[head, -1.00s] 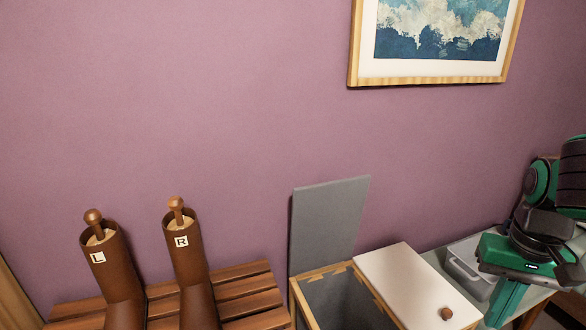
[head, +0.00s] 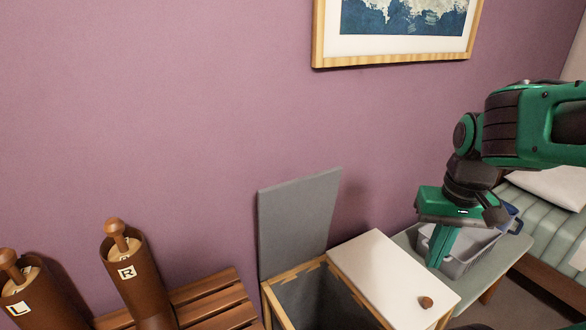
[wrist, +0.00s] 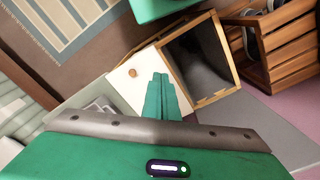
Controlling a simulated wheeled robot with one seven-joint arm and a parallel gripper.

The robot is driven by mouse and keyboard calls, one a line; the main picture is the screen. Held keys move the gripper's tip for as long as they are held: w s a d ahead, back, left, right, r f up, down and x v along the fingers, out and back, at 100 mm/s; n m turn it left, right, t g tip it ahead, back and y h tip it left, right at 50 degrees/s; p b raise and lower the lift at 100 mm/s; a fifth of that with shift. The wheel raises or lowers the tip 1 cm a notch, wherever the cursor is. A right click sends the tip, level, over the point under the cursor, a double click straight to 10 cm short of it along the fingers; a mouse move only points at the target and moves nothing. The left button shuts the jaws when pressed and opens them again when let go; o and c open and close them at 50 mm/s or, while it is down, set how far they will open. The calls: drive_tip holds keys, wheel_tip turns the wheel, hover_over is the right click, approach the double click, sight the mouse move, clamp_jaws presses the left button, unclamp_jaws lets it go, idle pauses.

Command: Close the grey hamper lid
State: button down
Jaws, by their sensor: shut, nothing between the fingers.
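The grey hamper lid (head: 298,222) stands open and upright near the purple wall, at the back of the wooden hamper's open left compartment (head: 325,298). In the wrist view the grey lid (wrist: 262,128) lies at right of centre, beyond the open compartment (wrist: 200,62). The hamper's white lid (head: 392,278), with a round wooden knob (head: 426,302), is down over the right compartment. My gripper (head: 436,262) is shut and empty, pointing down to the right of the white lid and apart from the grey lid. Its fingers also show in the wrist view (wrist: 160,82).
A grey bin (head: 465,258) sits on a pale table (head: 515,248) behind my gripper. Brown boots (head: 135,285) with shoe trees stand on a slatted bench (head: 215,300) left of the hamper. A framed picture (head: 400,48) hangs above. A bed (head: 555,220) is at right.

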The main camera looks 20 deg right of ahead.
drive_tip(key=w+a+r+n+t, duration=0.1)
drive_tip(key=w+a+r, duration=0.3)
drive_tip(key=w, duration=0.5)
drive_tip(key=w+a+r+n+t, duration=0.2)
drive_tip(key=w+a+r+n, duration=0.2)
drive_tip(key=w+a, duration=0.3)
drive_tip(key=w+a+r+n+t+y, duration=0.1)
drive_tip(key=w+a+r, duration=0.3)
drive_tip(key=w, duration=0.9)
drive_tip(key=shift+w+a+r+n+t, duration=0.1)
drive_tip(key=shift+w+a+n+t, duration=0.1)
drive_tip(key=shift+a+n, duration=0.3)
drive_tip(key=shift+w+a+r+n+t, duration=0.1)
drive_tip(key=shift+a+n+t, duration=0.1)
drive_tip(key=shift+a+n, duration=0.25)
drive_tip(key=shift+w+a+f, duration=0.15)
drive_tip(key=shift+w+a, duration=0.05)
drive_tip(key=shift+a, duration=0.05)
drive_tip(key=x, duration=0.9)
drive_tip(key=shift+d+f, duration=0.1)
drive_tip(key=shift+f, duration=0.1)
